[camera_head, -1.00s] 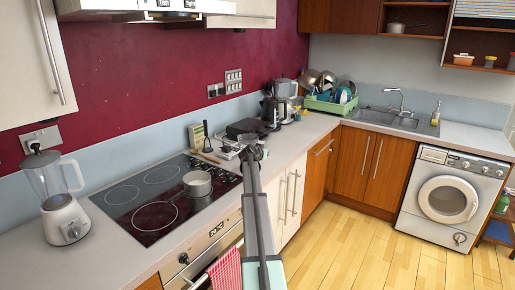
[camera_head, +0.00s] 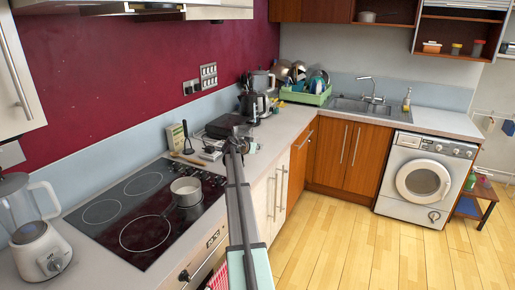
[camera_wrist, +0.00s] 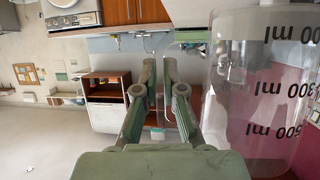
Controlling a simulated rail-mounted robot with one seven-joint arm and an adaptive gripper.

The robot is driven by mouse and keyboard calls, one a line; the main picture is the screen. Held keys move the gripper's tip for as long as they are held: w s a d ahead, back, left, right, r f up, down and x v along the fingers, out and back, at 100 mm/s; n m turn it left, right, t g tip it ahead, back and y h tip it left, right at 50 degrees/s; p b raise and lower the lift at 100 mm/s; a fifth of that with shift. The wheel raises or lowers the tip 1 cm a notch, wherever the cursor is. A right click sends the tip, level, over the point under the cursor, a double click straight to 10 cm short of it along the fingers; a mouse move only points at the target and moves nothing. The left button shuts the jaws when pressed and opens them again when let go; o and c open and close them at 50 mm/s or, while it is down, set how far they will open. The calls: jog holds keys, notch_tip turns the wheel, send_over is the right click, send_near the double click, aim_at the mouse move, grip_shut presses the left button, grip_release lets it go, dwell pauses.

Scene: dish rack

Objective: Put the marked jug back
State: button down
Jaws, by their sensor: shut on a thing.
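The marked jug (camera_wrist: 262,110) is clear, with dark millilitre marks that read upside down in the wrist view. It fills the right side of that view, close to the camera. My gripper (camera_wrist: 157,78) is shut on its clear handle, which passes by the fingers; the exact contact is hard to see. In the head view my gripper (camera_head: 236,142) is small, at the far end of my arm, in front of the counter near the hob's far end. The jug cannot be made out clearly there.
A pot (camera_head: 186,191) sits on the black hob (camera_head: 112,225). A blender (camera_head: 38,235) stands at the near left. A black appliance (camera_head: 227,126) and a kettle (camera_head: 252,106) stand behind my gripper. A green dish rack (camera_head: 306,96) full of dishes is by the sink (camera_head: 360,112). The floor (camera_head: 350,235) is clear.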

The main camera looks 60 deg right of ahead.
jog(key=shift+f+b, duration=0.1)
jog(key=shift+b, duration=0.95)
notch_tip(320, 180, down, 5)
jog(key=b, duration=0.4)
jog(key=shift+b, duration=0.3)
jog(key=shift+f+b, duration=0.6)
jog(key=shift+b, duration=0.4)
jog(key=shift+f+b, duration=0.3)
jog(key=shift+b, duration=0.35)
jog(key=c, duration=1.2)
grip_release()
